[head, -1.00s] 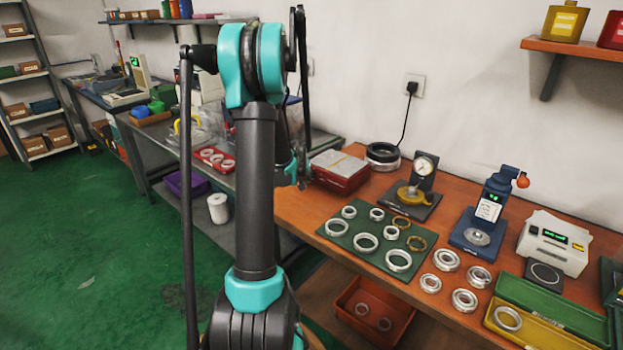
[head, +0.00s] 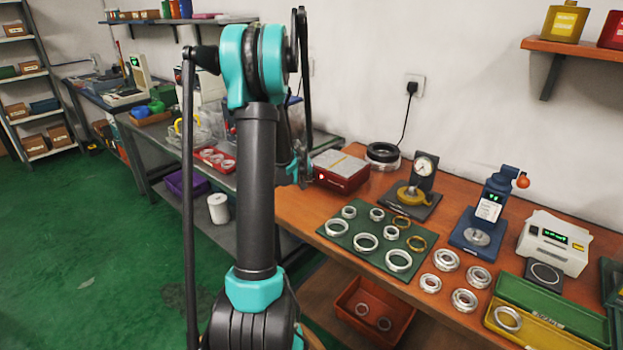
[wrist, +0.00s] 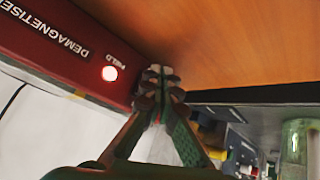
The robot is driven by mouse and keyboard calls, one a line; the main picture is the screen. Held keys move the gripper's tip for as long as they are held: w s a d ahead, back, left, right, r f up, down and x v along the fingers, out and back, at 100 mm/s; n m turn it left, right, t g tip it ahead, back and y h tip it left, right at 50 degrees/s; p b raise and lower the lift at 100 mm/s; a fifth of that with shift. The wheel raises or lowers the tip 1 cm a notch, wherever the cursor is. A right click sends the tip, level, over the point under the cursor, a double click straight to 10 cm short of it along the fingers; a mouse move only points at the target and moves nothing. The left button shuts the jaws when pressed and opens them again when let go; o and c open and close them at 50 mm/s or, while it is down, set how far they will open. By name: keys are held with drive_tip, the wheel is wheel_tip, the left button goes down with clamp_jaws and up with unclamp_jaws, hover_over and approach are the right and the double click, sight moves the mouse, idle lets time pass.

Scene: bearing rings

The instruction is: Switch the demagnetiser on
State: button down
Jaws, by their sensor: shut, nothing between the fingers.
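The demagnetiser is a dark red box (head: 342,176) with a pale grey top, near the left end of the orange-brown bench in the head view. In the wrist view its red front (wrist: 60,45) shows the lettering "DEMAGNETISE", cut off by the frame edge, and a glowing lamp (wrist: 109,73) marked "FIELD". My gripper (wrist: 160,76) is shut and empty, its fingertips close beside the end of that front. I cannot tell whether they touch it. No switch shows clearly; the fingers may hide it. In the head view my gripper (head: 304,166) is at the box's left side, partly behind my arm.
A dial gauge stand (head: 423,180) and a green mat (head: 352,242) with several rings lie right of the box. A black ring stack (head: 383,156) stands behind it. A grey bench (head: 322,140) with clutter adjoins on the left.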

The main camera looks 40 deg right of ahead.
drive_tip(key=shift+a, duration=0.1)
drive_tip(key=shift+s+a, duration=0.1)
drive_tip(key=shift+a, duration=0.55)
drive_tip(key=shift+s+a+r, duration=0.1)
drive_tip(key=shift+a+r, duration=0.1)
drive_tip(key=shift+a, duration=1.05)
drive_tip(key=shift+s+a+r, duration=0.1)
drive_tip(key=shift+a+r, duration=0.05)
drive_tip(key=shift+a, duration=1.05)
